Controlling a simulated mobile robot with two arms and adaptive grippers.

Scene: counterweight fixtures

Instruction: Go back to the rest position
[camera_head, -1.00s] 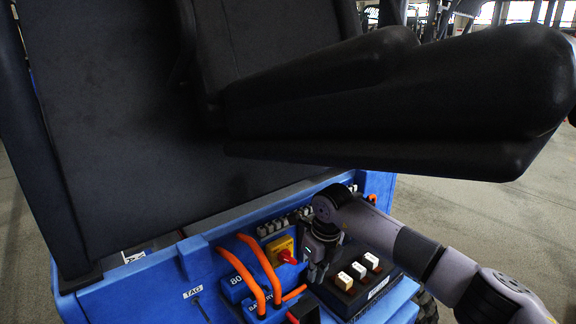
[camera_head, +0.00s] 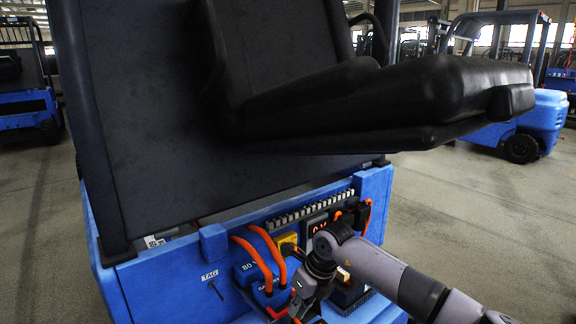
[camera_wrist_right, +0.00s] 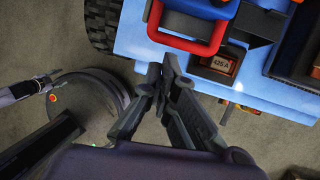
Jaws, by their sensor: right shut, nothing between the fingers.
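My right gripper (camera_head: 299,304) is low in the head view, in front of the blue truck's open battery bay, partly cut off by the bottom edge. In the right wrist view my right gripper (camera_wrist_right: 167,67) is shut and empty, its fingertips together just below a red handle (camera_wrist_right: 205,40). I cannot tell whether the tips touch it. The head view shows no left arm. A slim grey and dark part at the left of the wrist view may be my left arm; its fingers are not clear.
The blue truck body (camera_head: 120,285) has orange cables (camera_head: 257,260), a battery connector block and a yellow switch plate (camera_head: 288,240). A raised black seat (camera_head: 400,100) overhangs the bay. Other trucks (camera_head: 525,110) stand behind. Grey floor (camera_head: 480,220) is free at the right.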

